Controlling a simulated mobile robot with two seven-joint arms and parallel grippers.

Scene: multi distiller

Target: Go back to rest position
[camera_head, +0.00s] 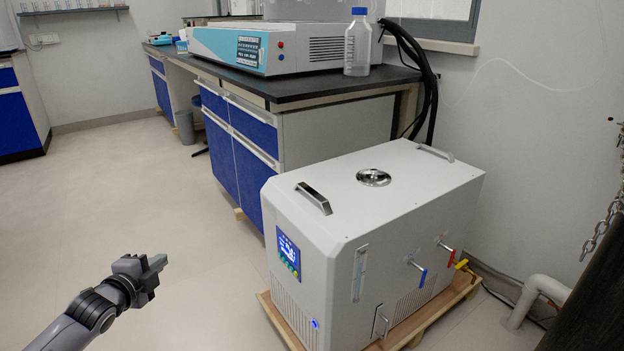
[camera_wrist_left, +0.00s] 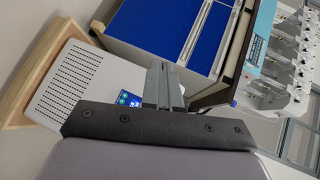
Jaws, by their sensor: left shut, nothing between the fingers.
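My left gripper (camera_head: 157,263) is low at the left in the head view, over open floor and left of the white chiller box (camera_head: 385,195). Its fingers are together and hold nothing. In the left wrist view the shut fingers (camera_wrist_left: 164,84) point toward the blue cabinet doors, with the chiller's panel side behind them. The gripper is apart from the chiller and the cabinet. My right gripper does not show in either view.
The chiller stands on a wooden pallet (camera_head: 440,322). Behind it is a blue-door bench (camera_head: 235,150) with a teal-and-white machine (camera_head: 280,48) and a clear bottle (camera_head: 357,45). Black hoses (camera_head: 425,80) hang at the bench's right end. The floor at left (camera_head: 110,190) is clear.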

